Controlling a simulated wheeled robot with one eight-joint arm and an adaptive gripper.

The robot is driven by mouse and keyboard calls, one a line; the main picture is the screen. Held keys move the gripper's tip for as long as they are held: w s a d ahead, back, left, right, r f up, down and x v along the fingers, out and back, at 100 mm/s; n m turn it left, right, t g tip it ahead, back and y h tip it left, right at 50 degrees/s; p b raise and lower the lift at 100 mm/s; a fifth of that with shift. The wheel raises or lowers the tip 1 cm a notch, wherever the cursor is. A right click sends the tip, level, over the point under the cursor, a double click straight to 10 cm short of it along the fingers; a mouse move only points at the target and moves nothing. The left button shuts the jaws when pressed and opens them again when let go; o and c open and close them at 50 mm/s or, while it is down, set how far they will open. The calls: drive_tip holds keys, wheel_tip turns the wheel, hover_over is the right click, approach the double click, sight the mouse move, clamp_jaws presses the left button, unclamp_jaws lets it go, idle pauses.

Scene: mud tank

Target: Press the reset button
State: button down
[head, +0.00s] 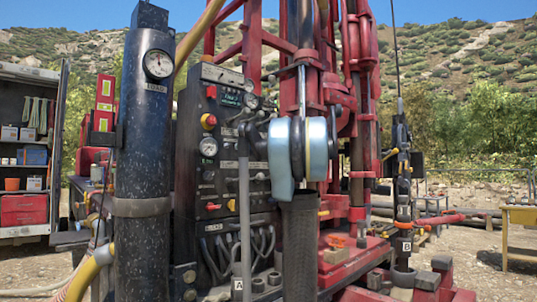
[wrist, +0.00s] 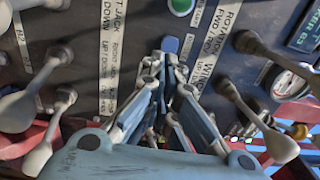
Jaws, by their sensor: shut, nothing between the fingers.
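A round green button (wrist: 181,6) with a pale rim shows at the top edge of the wrist view, on the dark control panel (wrist: 125,15). I cannot read whether it is labelled reset. My gripper (wrist: 171,46) is shut and empty in front of the panel, with its tip below the green button in the picture. I cannot tell the gap to the panel. In the head view the control panel (head: 225,75) stands left of centre. No label saying reset is readable there, and my gripper cannot be made out behind my arm.
Several grey levers, such as one at left (wrist: 22,105) and one at right (wrist: 275,140), flank my gripper closely. A dark cylinder with a gauge (head: 158,64) stands left of the panel.

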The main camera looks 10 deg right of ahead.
sight(250, 150)
drive_tip(key=shift+x, duration=3.1)
